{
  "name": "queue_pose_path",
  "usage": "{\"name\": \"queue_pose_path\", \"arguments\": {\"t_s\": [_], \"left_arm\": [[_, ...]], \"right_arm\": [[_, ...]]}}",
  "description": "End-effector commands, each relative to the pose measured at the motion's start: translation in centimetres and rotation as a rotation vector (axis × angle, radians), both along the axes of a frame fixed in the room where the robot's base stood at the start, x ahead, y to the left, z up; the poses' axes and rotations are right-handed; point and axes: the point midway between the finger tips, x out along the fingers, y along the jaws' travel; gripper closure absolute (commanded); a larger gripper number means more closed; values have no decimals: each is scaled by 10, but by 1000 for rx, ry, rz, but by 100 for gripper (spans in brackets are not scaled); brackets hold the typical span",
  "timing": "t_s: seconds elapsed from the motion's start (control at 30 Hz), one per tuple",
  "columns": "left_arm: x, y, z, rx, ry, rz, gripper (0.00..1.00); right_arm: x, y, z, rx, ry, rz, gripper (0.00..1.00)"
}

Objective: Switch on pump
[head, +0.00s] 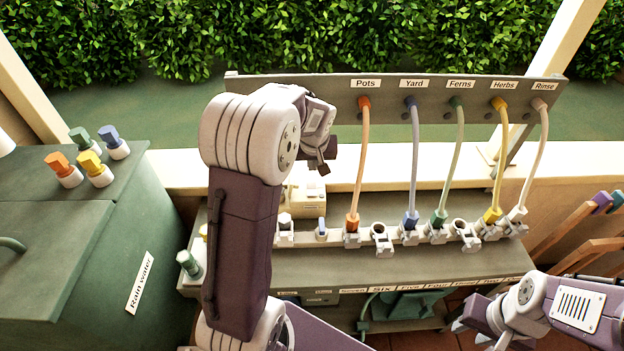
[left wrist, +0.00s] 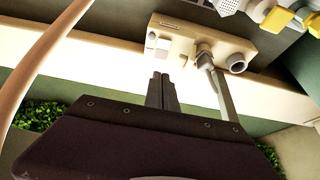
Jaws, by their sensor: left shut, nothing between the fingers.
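A cream box (head: 308,205), which looks like the pump, sits at the back of the bench, partly hidden by my left arm in the head view. In the left wrist view the cream box (left wrist: 188,40) shows small white raised parts (left wrist: 157,45) on one face and a grey pipe with a round outlet. Which part is the switch, and its state, I cannot tell. My left gripper (head: 322,168) is shut and empty, close to the box; its fingertips (left wrist: 162,78) appear just short of it. My right gripper (head: 470,325) is low at the right, away from the box.
A panel (head: 440,98) labelled Pots, Yard, Ferns, Herbs and Rinse has coloured hoses running down to connectors on the bench (head: 400,262). A green rain water tank (head: 80,290) stands left with coloured caps. An orange hose (left wrist: 45,55) passes left of my left gripper.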

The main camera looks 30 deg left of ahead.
Motion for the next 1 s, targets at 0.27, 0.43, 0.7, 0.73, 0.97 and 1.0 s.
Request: {"name": "queue_pose_path", "arguments": {"t_s": [0.27,0.43,0.7,0.73,0.97,1.0], "left_arm": [[14,9,-40,-2,6,1,100],[27,17,-74,-1,5,0,100],[43,27,-116,0,3,-1,100],[45,28,-119,-1,2,-1,100],[48,30,-128,0,0,0,100],[48,30,-128,0,0,0,100]], "right_arm": [[0,0,3,0,0,0,64],[0,0,5,0,0,0,64],[0,0,10,0,0,0,64],[0,0,10,0,0,0,64],[0,0,11,0,0,0,64],[0,0,11,0,0,0,64]]}}
